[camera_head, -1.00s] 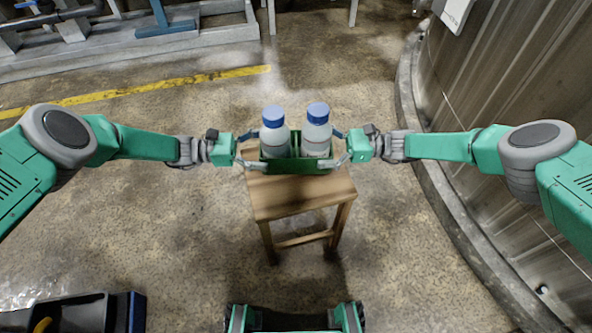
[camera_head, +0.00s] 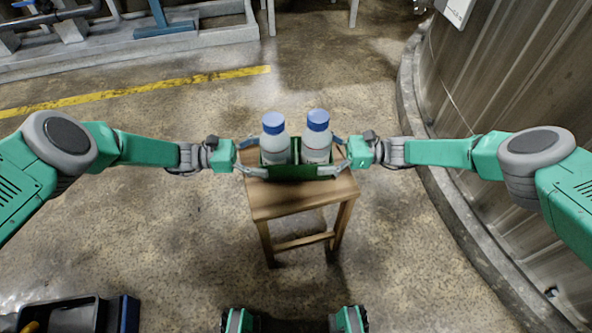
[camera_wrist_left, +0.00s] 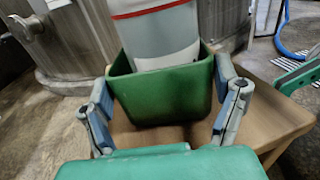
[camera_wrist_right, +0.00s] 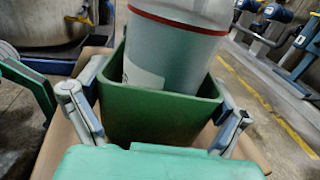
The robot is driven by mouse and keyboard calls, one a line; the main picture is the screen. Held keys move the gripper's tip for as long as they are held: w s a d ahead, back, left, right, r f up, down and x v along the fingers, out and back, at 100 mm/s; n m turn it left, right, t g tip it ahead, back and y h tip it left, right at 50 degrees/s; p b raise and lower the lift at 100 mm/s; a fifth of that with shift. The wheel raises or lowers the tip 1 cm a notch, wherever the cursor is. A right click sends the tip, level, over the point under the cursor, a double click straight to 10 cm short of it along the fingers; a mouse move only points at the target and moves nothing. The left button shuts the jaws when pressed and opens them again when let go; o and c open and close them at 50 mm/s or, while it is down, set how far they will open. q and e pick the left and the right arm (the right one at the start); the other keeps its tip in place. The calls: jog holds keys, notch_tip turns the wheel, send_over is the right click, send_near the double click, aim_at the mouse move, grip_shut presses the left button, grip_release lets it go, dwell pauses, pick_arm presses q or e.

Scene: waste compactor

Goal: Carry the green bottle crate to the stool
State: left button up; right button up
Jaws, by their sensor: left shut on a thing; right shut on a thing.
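The green bottle crate (camera_head: 297,172) is level and holds two white bottles with blue caps, a left one (camera_head: 275,142) and a right one (camera_head: 317,140). It is at the back part of the wooden stool's seat (camera_head: 300,197); whether it touches the seat or hangs just above is hard to tell. My left gripper (camera_head: 256,155) is shut on the crate's left end, its fingers either side of the green wall (camera_wrist_left: 165,95). My right gripper (camera_head: 338,155) is shut on the right end, also seen in the right wrist view (camera_wrist_right: 155,110).
A curved metal tank wall with a low kerb (camera_head: 440,190) stands at the right. A dark bin (camera_head: 75,315) is at the lower left. Pipes and a grey frame (camera_head: 130,50) are at the back. The floor left of the stool is clear.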

pick_arm(q)
jog(key=o, duration=1)
jog(key=shift+f, duration=0.15)
jog(key=shift+c, duration=0.2)
pick_arm(e)
jog(key=o, duration=1)
jog(key=shift+s+a+f, duration=0.15)
jog(key=shift+f, duration=0.1)
pick_arm(q)
jog(key=shift+o, duration=1.3)
pick_arm(e)
jog(key=shift+o, duration=0.5)
jog(key=shift+r, duration=0.1)
pick_arm(q)
jog(key=shift+a, duration=0.15)
pick_arm(e)
jog(key=shift+d, duration=0.2)
pick_arm(q)
jog(key=a, duration=1.1)
jog(key=shift+a, duration=0.35)
pick_arm(e)
jog(key=d, duration=1.2)
jog(key=shift+w, duration=0.3)
pick_arm(q)
jog(key=shift+s, duration=0.1)
pick_arm(e)
jog(key=shift+s+a, duration=0.1)
